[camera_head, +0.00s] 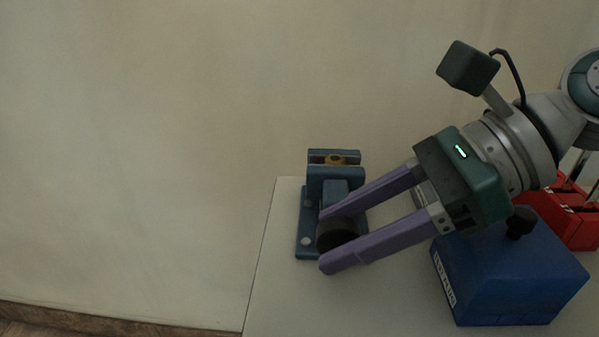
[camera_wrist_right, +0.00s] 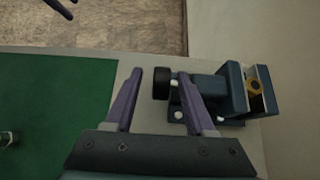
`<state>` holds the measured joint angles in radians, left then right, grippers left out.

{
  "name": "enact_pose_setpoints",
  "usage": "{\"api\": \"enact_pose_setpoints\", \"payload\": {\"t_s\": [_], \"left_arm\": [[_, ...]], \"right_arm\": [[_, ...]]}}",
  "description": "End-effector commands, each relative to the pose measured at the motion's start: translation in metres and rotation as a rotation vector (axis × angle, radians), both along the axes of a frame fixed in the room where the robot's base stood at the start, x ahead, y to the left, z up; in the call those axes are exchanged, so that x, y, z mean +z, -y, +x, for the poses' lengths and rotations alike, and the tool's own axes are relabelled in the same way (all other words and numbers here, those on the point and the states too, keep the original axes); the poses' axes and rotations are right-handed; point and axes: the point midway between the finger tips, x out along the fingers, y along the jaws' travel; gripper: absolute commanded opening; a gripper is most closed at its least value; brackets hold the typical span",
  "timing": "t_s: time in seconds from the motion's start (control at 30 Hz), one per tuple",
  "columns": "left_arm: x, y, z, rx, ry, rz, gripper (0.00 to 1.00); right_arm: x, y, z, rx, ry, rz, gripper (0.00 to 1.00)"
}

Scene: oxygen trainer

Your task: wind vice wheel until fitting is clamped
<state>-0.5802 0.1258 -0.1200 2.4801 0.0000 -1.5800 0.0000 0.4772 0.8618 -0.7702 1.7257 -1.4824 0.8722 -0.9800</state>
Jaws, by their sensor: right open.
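The blue vice (camera_head: 336,174) stands near the left edge of the table, and it also shows in the right wrist view (camera_wrist_right: 235,88). The brass fitting (camera_head: 335,160) sits between its jaws, also seen in the right wrist view (camera_wrist_right: 256,86). The dark vice wheel (camera_head: 338,235) faces the front of the vice; in the right wrist view the wheel (camera_wrist_right: 161,83) lies between the finger tips. My right gripper (camera_head: 322,240) is open, its purple fingers on either side of the wheel. I cannot tell whether they touch it. My left gripper is not in view.
A blue box (camera_head: 510,270) with a black knob stands right of the vice, below my right gripper. A red case (camera_head: 572,215) is behind it. The light table (camera_head: 300,300) is clear in front of the vice. A green mat (camera_wrist_right: 55,110) shows in the wrist view.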

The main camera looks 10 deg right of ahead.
Motion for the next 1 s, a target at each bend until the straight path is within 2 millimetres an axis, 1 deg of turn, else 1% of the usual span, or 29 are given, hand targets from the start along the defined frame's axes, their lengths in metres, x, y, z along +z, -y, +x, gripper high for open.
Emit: {"api": "enact_pose_setpoints", "payload": {"t_s": [0.17, 0.4, 0.6, 0.73, 1.0], "left_arm": [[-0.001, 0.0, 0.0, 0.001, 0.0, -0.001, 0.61], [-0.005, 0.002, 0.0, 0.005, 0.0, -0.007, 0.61], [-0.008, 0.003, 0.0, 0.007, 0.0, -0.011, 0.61], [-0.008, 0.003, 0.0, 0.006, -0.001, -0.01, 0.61], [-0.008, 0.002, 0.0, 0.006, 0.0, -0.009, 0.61]], "right_arm": [[0.008, 0.013, -0.003, -0.002, 0.0, -0.003, 0.55], [0.036, 0.051, -0.014, -0.004, -0.001, -0.005, 0.55], [0.055, 0.072, -0.02, -0.001, -0.001, -0.003, 0.55], [0.06, 0.076, -0.022, 0.001, 0.0, -0.001, 0.55], [0.06, 0.076, -0.022, 0.001, 0.0, 0.0, 0.55]]}}
